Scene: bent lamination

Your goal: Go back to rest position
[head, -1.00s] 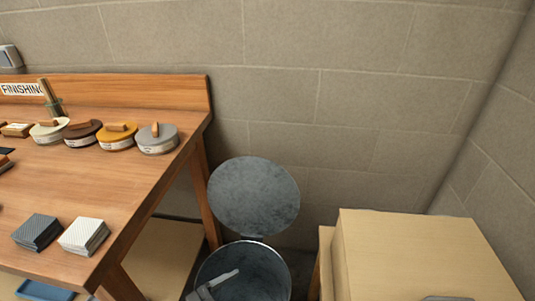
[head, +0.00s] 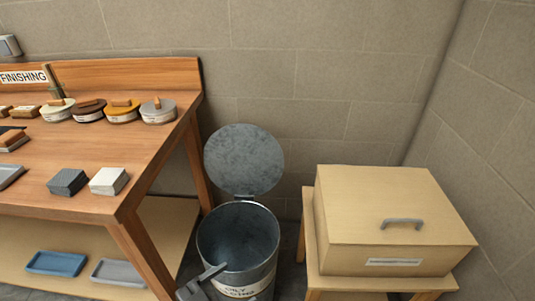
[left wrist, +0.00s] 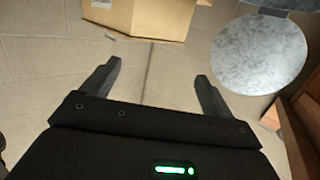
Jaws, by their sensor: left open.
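My left gripper (head: 205,280) shows small and grey at the bottom of the head view, in front of the lower left of the metal bin. My right gripper is in neither view.
The metal bin (head: 238,240) stands with its round lid (head: 244,160) raised. A wooden bench (head: 100,150) with pots and blocks is at the left, trays on its lower shelf. A tan box (head: 390,215) with a grey handle sits on a stand at the right.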

